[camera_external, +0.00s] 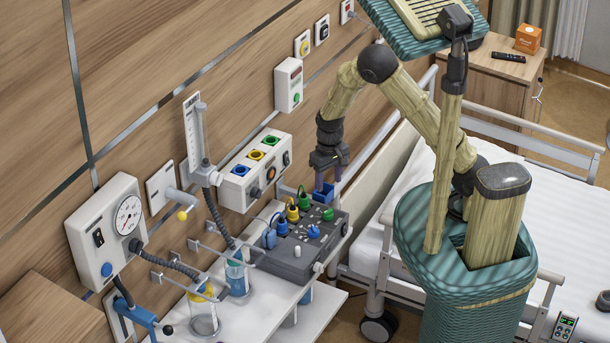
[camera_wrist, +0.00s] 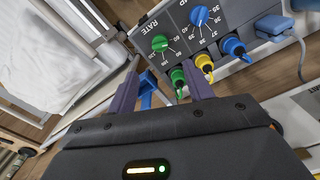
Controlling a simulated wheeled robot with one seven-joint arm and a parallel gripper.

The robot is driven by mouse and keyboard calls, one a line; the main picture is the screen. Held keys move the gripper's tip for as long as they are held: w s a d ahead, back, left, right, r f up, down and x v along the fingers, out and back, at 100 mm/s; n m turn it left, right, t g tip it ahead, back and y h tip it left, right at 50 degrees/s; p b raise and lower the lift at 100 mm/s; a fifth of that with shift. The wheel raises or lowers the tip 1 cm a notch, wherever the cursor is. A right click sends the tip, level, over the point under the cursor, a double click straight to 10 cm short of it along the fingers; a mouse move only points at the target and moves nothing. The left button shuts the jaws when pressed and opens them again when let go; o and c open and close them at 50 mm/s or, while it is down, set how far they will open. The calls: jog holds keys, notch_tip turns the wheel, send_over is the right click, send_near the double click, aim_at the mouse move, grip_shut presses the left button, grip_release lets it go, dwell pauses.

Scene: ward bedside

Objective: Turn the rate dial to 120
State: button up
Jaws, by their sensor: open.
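The rate dial is a round green knob (camera_wrist: 160,43) on the grey console, beside the printed word RATE and a ring of small numbers. It also shows in the external view as a green knob (camera_external: 327,214) at the console's right end. I cannot read which number it points to. My gripper (camera_external: 323,188) hangs over the console's far right side, pointing down. In the wrist view its two purple fingers (camera_wrist: 160,70) are apart and empty. The dial shows beyond the gap between their tips, apart from both.
A blue dial (camera_wrist: 199,15) sits close beside the green one. Green (camera_wrist: 178,78), yellow (camera_wrist: 205,65) and blue (camera_wrist: 234,46) plugs with cables stand along the console edge. A blue bracket (camera_wrist: 147,92) shows between the fingers. The bed (camera_external: 420,190) is right of the console.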

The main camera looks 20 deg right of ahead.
aim_at(328, 211)
notch_tip(328, 211, down, 11)
jog(key=shift+f, duration=0.1)
dwell(0.3)
jog(key=c, duration=1)
